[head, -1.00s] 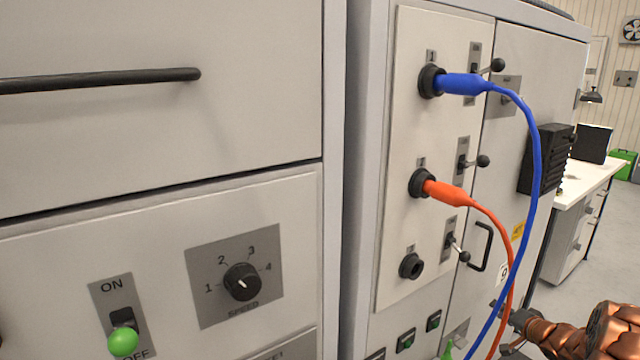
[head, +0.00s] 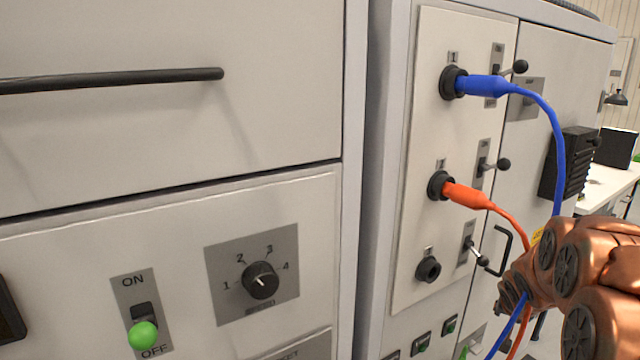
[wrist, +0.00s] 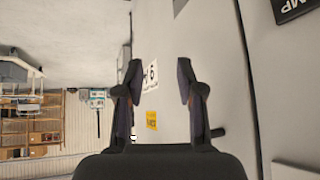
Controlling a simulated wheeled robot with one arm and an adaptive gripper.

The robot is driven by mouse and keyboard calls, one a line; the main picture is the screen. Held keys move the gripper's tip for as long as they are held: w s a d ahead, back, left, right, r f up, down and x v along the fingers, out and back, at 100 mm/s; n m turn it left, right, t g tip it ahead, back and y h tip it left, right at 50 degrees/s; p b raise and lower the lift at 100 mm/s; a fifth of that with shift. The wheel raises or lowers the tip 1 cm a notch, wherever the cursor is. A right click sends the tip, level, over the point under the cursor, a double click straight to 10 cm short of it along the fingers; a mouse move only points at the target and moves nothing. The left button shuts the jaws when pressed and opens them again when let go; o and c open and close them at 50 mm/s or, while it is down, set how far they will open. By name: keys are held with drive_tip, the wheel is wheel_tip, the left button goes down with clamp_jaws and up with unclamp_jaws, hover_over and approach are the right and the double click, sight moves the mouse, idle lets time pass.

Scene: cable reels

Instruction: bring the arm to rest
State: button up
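My gripper (wrist: 160,72) shows in the wrist view with its two dark fingers apart and nothing between them. Past the fingers are a pale cabinet front, a white label with a 6 (wrist: 150,75) and a yellow label (wrist: 152,120). In the head view my copper-coloured arm reaches in at the lower right, in front of the cabinet. My gripper's fingers cannot be made out there. The arm covers part of the blue cable (head: 556,140) and the orange cable (head: 505,222).
The blue and orange plugs sit in the upper and middle sockets; the bottom socket (head: 428,269) is empty. Lever switches (head: 503,164) stick out beside them. At left are a drawer handle (head: 110,80), a speed dial (head: 260,280) and a green-knobbed switch (head: 143,335).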

drive_tip(key=s+a+r+n+g+y, duration=0.1)
drive_tip(key=s+a+n+g, duration=0.15)
drive_tip(key=s+a, duration=0.85)
drive_tip(key=s+a+r+n+g+y, duration=0.15)
drive_tip(key=s+a+g, duration=0.4)
drive_tip(key=s, duration=0.95)
drive_tip(key=s+a+n+g+y, duration=0.1)
drive_tip(key=s+a+n+y, duration=0.15)
drive_tip(key=s+a, duration=0.95)
wheel_tip(320, 180, up, 23)
drive_tip(key=s+d+p, duration=0.1)
drive_tip(key=s+p, duration=0.1)
drive_tip(key=p, duration=1.9)
drive_tip(key=shift+d+n+h+p, duration=0.25)
drive_tip(key=shift+n+h+p, duration=0.05)
drive_tip(key=shift+n+p, duration=0.1)
drive_tip(key=shift+d, duration=0.1)
